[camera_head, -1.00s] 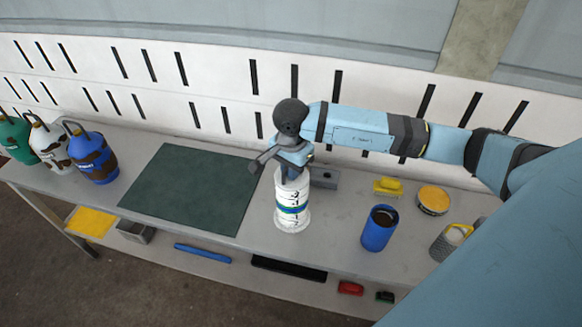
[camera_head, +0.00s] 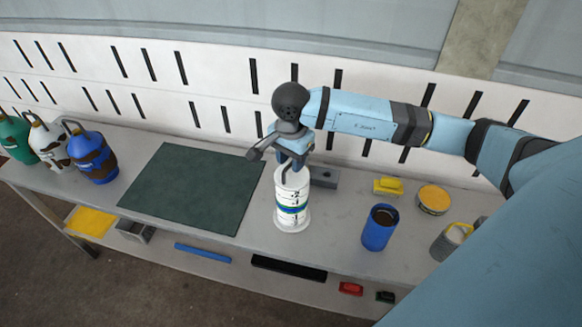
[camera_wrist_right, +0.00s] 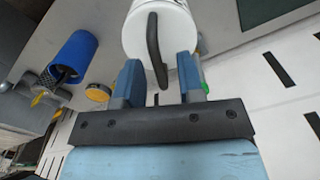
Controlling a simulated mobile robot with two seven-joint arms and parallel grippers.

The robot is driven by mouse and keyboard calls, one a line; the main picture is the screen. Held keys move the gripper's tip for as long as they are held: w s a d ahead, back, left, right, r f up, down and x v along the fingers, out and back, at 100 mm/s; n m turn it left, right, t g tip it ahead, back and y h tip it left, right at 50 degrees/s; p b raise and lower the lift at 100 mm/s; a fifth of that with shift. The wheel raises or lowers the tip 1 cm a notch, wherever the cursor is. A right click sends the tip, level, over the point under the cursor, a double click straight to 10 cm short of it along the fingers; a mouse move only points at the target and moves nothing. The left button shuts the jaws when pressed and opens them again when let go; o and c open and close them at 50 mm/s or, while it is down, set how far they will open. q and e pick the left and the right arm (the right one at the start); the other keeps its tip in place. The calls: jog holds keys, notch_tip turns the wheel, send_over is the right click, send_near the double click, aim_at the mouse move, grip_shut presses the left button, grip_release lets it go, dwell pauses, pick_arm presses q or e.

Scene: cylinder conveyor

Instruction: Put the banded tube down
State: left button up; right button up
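The banded tube (camera_head: 291,213) is a white cylinder with blue and green bands and dark marks. It stands upright on the grey table (camera_head: 335,220), just right of the dark green mat (camera_head: 190,190). My right gripper (camera_head: 293,168) is directly over its top. In the right wrist view, the tube's white top (camera_wrist_right: 178,25) has a dark curved handle between my right fingers (camera_wrist_right: 160,82). Both fingers are spread, with a gap on each side of the handle. My left gripper is not in view.
A blue cup (camera_head: 379,232), a yellow-topped tin (camera_head: 433,199), a yellow block (camera_head: 388,186) and a grey mug (camera_head: 445,245) stand to the right. Several handled jugs, one blue (camera_head: 93,160), stand far left. The slotted white wall (camera_head: 220,75) is behind.

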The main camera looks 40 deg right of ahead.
notch_tip(320, 180, up, 8)
jog(key=shift+f+b, duration=0.1)
jog(key=shift+b, duration=0.35)
jog(key=shift+a+r, duration=0.1)
jog(key=shift+r, duration=0.2)
jog(key=s+a+f+m+g+y, duration=0.1)
jog(key=s+a+m+y, duration=0.35)
jog(key=a+y, duration=0.55)
jog(key=s+a+f+m+g+y, duration=0.15)
jog(key=s+a+m+y, duration=0.45)
jog(key=a, duration=0.6)
jog(key=w+d+f+m+t+h, duration=0.15)
jog(key=f+m+t+h, duration=0.35)
jog(key=m, duration=0.6)
jog(key=w+d+f+m+t, duration=0.1)
jog(key=d+f+m+t, duration=0.25)
jog(key=m+t, duration=0.6)
jog(key=w+d+f+m+t+h, duration=0.1)
jog(key=d+f+m+t+h, duration=0.3)
jog(key=m, duration=0.9)
jog(key=s+d+f+m+g+h, duration=0.1)
jog(key=s+f+m+g+h, duration=0.2)
jog(key=s+f+m, duration=0.7)
notch_tip(320, 180, down, 5)
jog(key=shift+s+m+g+h, duration=0.35)
jog(key=shift+s+g, duration=0.3)
jog(key=shift+g, duration=0.45)
